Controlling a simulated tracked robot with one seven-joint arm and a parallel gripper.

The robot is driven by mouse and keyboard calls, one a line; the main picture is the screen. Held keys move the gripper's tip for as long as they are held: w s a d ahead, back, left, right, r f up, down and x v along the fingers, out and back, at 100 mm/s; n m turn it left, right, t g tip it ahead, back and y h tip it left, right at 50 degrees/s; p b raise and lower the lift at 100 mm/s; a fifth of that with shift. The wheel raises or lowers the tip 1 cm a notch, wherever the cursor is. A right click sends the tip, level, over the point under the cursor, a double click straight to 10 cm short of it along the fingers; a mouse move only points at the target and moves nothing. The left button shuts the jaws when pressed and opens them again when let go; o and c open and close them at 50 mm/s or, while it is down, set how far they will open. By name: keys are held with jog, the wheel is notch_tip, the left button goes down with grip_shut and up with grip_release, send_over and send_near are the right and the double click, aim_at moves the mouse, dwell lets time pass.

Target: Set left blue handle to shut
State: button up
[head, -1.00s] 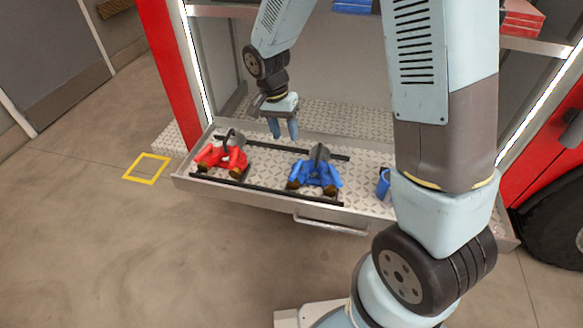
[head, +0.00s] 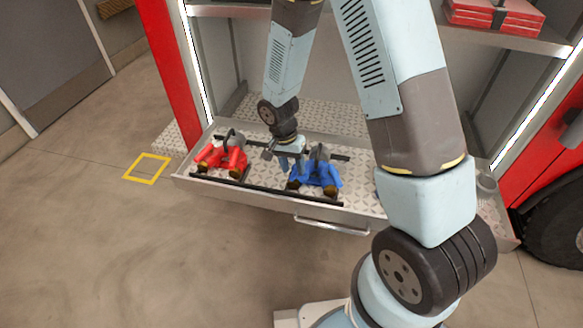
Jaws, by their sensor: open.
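A blue valve fitting (head: 316,175) with blue handles and a dark curved top stands on the tray (head: 265,180), right of the middle. Its left blue handle (head: 297,176) sits at its left side, partly hard to make out behind my fingers. My gripper (head: 290,165) is low over the tray, just left of and very close to the blue fitting, fingers pointing down. It looks empty, and I cannot tell whether it touches the handle. A red fitting (head: 222,157) with red handles stands to the left on the same tray.
The tray has a raised front lip with a grab bar (head: 330,225) and dark rails. Red post (head: 170,60) and shelf with red boxes (head: 495,15) frame the bay. A yellow floor square (head: 147,168) lies left.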

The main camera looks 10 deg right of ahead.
jog(key=shift+d+f, duration=0.1)
jog(key=shift+f, duration=0.3)
grip_shut()
dwell(0.5)
